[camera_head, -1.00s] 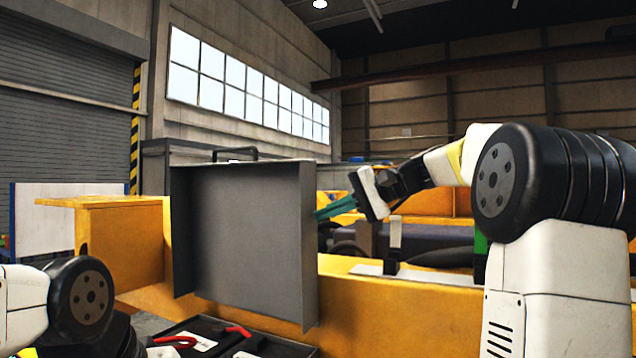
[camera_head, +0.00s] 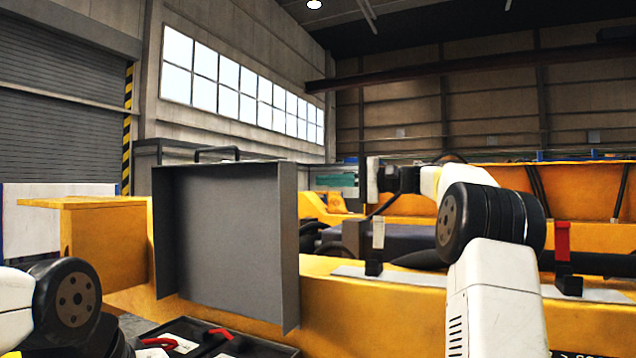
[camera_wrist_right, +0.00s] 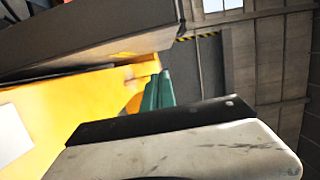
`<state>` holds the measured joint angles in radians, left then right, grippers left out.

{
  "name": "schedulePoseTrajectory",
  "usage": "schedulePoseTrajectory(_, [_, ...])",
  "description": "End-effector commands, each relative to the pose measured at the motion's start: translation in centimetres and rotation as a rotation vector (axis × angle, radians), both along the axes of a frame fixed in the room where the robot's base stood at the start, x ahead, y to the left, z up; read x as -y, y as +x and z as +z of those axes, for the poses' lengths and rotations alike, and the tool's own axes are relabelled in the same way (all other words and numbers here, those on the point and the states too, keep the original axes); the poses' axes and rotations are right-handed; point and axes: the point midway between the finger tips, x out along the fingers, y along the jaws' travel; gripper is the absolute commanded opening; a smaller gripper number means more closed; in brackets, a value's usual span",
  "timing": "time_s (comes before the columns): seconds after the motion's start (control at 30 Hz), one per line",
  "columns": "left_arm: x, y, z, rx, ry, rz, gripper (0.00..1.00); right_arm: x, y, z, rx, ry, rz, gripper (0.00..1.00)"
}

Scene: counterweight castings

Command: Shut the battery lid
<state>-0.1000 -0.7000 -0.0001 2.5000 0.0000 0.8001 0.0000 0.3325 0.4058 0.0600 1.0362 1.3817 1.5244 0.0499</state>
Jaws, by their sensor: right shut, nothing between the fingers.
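The grey battery lid (camera_head: 222,235) stands open and upright above the battery box (camera_head: 262,346), with a black handle (camera_head: 217,154) on its top edge. Red and black battery parts show in the box below it. My right gripper (camera_head: 322,180) is to the right of the lid, near its upper right edge, with its teal fingers shut and empty. In the right wrist view the teal fingers (camera_wrist_right: 158,92) are close together, and a dark panel edge lies above them. I cannot tell whether they touch the lid. My left arm shows at the lower left, but its gripper is out of view.
The yellow machine body (camera_head: 400,308) runs behind and right of the lid. Upright clamps, one with a white strap (camera_head: 378,236) and one with a red strap (camera_head: 562,243), stand on it. A yellow block (camera_head: 100,240) is at the left.

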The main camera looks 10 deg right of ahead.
Motion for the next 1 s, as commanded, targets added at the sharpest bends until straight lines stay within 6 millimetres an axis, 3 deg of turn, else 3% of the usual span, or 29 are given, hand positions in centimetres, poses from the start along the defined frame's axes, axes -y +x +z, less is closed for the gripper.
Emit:
schedulePoseTrajectory(0.3, [0.0, 0.0, 0.0, 0.000, 0.000, 0.000, 0.65, -6.7, 2.3, -0.1, 0.000, -0.001, 0.003, 0.00])
schedulePoseTrajectory(0.6, [0.0, 0.0, 0.0, 0.000, 0.000, 0.000, 0.65, -8.3, -0.7, -0.2, 0.000, -0.001, 0.000, 0.00])
schedulePoseTrajectory(1.0, [0.0, 0.0, 0.0, 0.000, 0.000, 0.000, 0.65, -8.5, -1.1, -0.2, 0.000, -0.001, 0.000, 0.00])
